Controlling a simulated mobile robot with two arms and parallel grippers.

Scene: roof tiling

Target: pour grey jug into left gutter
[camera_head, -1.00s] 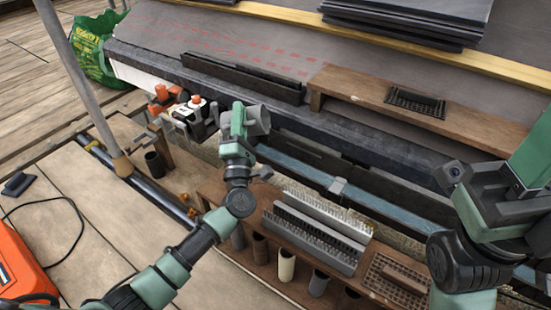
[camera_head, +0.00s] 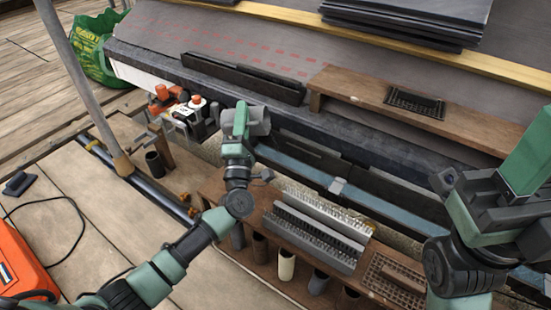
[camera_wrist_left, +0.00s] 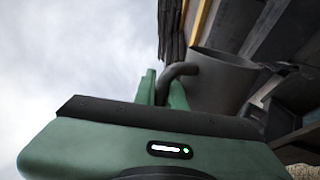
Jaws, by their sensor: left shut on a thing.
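The grey jug (camera_head: 261,122) is in my left gripper (camera_head: 241,122), raised above the near edge of the roof. The gripper is shut on its handle. In the left wrist view the jug (camera_wrist_left: 222,82) is large, with its curved handle (camera_wrist_left: 180,69) at the green fingers (camera_wrist_left: 163,92). The jug looks tilted; its contents are hidden, and no stream shows. The left gutter (camera_head: 290,157), a long bluish channel, runs below and right of the jug up to a grey bracket.
A grey bracket (camera_head: 338,186) sits on the gutter line. Orange-capped containers (camera_head: 188,112) stand left of the jug. A bench with spiked grey strips (camera_head: 315,233) and several cups is in front. A wooden shelf (camera_head: 440,102) stands on the roof, with stacked slates (camera_head: 405,20) behind.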

